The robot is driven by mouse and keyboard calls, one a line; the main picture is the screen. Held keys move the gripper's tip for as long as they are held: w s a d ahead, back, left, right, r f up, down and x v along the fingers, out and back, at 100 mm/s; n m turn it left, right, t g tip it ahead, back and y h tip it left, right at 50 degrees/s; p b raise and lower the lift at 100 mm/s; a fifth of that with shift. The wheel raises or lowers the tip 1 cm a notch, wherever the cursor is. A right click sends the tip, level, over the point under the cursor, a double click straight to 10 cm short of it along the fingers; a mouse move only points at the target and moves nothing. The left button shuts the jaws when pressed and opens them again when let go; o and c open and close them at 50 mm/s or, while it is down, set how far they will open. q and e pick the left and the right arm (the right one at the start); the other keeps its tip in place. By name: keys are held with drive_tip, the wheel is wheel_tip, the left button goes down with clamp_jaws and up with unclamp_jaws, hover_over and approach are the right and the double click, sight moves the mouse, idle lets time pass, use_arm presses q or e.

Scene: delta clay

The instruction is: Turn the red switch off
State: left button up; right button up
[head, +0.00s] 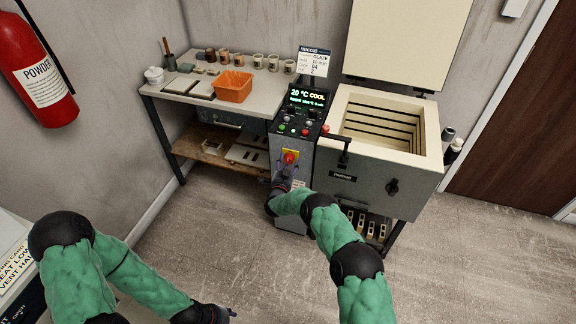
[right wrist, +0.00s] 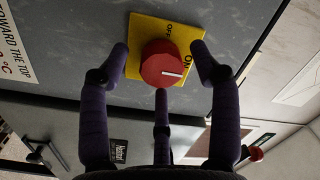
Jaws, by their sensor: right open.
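The red switch (head: 289,158) is a round knob on a yellow plate on the front of the grey control cabinet. In the right wrist view the red knob (right wrist: 163,64) has a white mark pointing right, towards the side with the ON label; OFF is printed above the knob. My right gripper (head: 283,176) is just in front of the switch. Its dark fingers (right wrist: 160,58) are spread open around the knob, with a gap at the left and right; contact by the lower finger is unclear. My left gripper (head: 222,312) is low in the head view, away from the switch, its opening unclear.
The cabinet's panel (head: 305,105) has a lit display and small buttons above the switch. An open kiln (head: 400,165) stands right of it. A workbench (head: 185,90) with an orange bin (head: 233,86) and jars is left. Open floor lies in front.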

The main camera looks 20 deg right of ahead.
drive_tip(key=shift+w+d, duration=0.1)
drive_tip(key=shift+w, duration=0.05)
drive_tip(key=c, duration=1.1)
drive_tip(key=shift+c, duration=0.2)
